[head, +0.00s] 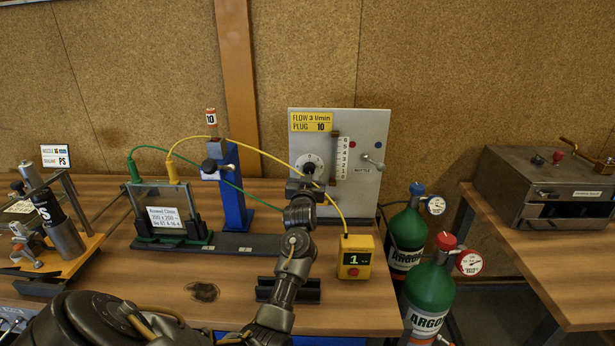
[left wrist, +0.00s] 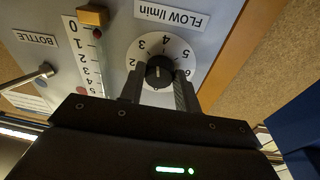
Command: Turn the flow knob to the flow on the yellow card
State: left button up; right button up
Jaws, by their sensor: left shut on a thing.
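The yellow card (head: 311,121) at the top of the grey flow panel (head: 365,137) reads FLOW 3 l/min, PLUG 10. The black flow knob (left wrist: 160,71) sits at the centre of a white numbered dial (left wrist: 184,49); the dial also shows in the head view (head: 316,159). My left gripper (left wrist: 158,85) is shut on the knob, one finger on each side. The knob's pointer is too unclear to read. The scale tube (head: 340,157) stands beside the dial. A small red ball (left wrist: 97,33) shows near its 0 end. My right gripper is not in view.
A lever marked BOTTLE (head: 373,162) is on the panel, right of the tube. A yellow box (head: 355,257) showing 1 stands in front. A blue post (head: 232,190) and a glass frame (head: 166,211) stand left. Green argon bottles (head: 429,290) stand right of the table.

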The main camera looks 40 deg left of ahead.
pick_arm(q)
jog(key=n, duration=0.3)
jog(key=n+y+b, duration=0.1)
jog(key=n, duration=0.3)
jog(key=shift+w+d+f+g+b, duration=0.1)
jog(key=shift+d+g+b, duration=0.05)
jog(key=shift+g+b, duration=0.2)
jog(key=shift+n, duration=0.3)
jog(key=o, duration=1)
jog(key=shift+c, duration=0.2)
jog(key=b+v, duration=0.2)
jog(key=v, duration=0.9)
jog(key=shift+w, duration=0.1)
